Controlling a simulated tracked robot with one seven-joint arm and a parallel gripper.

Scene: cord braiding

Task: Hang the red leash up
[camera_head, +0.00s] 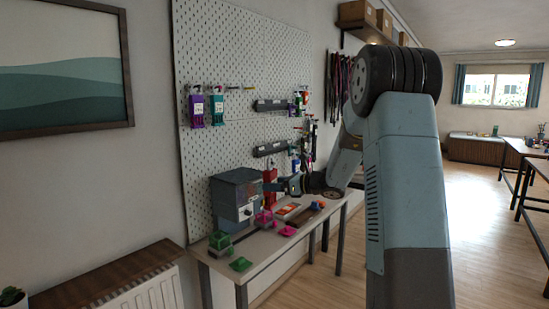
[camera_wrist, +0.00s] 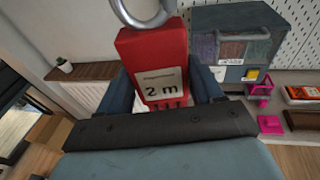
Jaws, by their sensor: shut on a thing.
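The red leash (camera_wrist: 150,62) is a red block with a white "2 m" label and a metal ring (camera_wrist: 143,10) at its top. In the wrist view it stands upright between the blue fingers of my gripper (camera_wrist: 163,90), which is shut on it. In the head view the leash (camera_head: 270,196) shows as a small red shape at my gripper (camera_head: 274,187), above the bench. The pegboard (camera_head: 240,150) stands behind the bench. A purple leash (camera_head: 197,110) and a teal leash (camera_head: 218,108) hang at its upper left. Pegs (camera_head: 240,88) to their right look bare.
A grey-blue box (camera_head: 232,192) stands on the bench beside the leash. Green, pink and orange items lie around it. Dark bars (camera_head: 271,105) and other hanging goods jut from the pegboard. A radiator (camera_head: 140,295) stands at lower left.

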